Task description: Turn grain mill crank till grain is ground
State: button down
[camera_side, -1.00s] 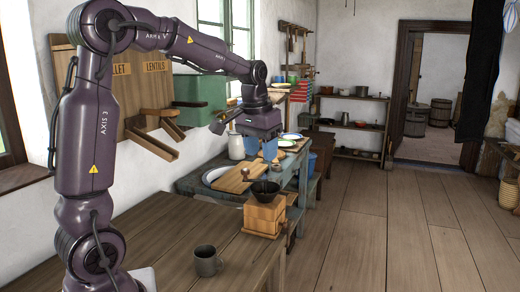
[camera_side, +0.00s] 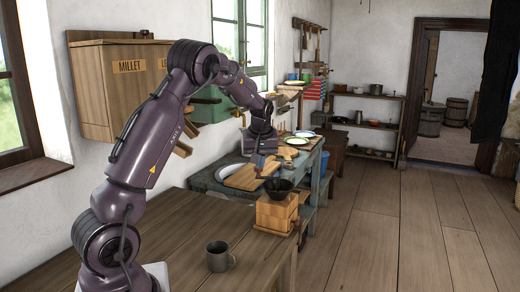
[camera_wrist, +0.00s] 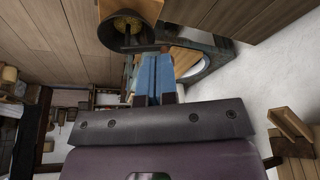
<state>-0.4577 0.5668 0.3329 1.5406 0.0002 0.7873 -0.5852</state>
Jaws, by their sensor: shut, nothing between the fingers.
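The grain mill (camera_side: 277,212) is a wooden box with a dark hopper (camera_side: 281,189) on top, standing at the far right corner of the wooden table. In the wrist view the hopper (camera_wrist: 128,30) shows yellowish grain inside. My gripper (camera_side: 268,170) has blue fingers pointing down, just behind and left of the hopper. In the wrist view the fingers (camera_wrist: 154,75) are together and empty, close beside the hopper rim. I cannot tell whether they touch the mill.
A grey mug (camera_side: 219,257) stands on the table (camera_side: 165,235) in front of the mill. Behind are a cutting board (camera_side: 243,178) and plates on a blue-green counter. A wooden grain bin (camera_side: 120,85) hangs on the left wall. Open floor lies to the right.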

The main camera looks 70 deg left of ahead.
jog(key=w+a+f, duration=0.1)
jog(key=a+f, duration=0.2)
jog(key=a, duration=0.1)
jog(key=shift+w+a+f, duration=0.2)
jog(key=shift+a+f, duration=0.2)
jog(key=shift+a+m+t, duration=0.3)
jog(key=shift+a+m, duration=0.35)
jog(key=shift+m, duration=0.45)
jog(key=shift+w+a+m+t+h, duration=0.1)
jog(key=shift+a+m+t+h, duration=0.25)
jog(key=shift+a+m, duration=0.65)
jog(key=w+a+m+t+h, duration=0.1)
jog(key=w+a+m+h, duration=0.1)
jog(key=m, duration=0.6)
jog(key=w+a, duration=0.1)
jog(key=w, duration=0.1)
jog(key=shift+w+a+f, duration=0.15)
jog(key=shift+w+a, duration=0.25)
jog(key=shift+w+a, duration=0.1)
jog(key=shift+w, duration=0.05)
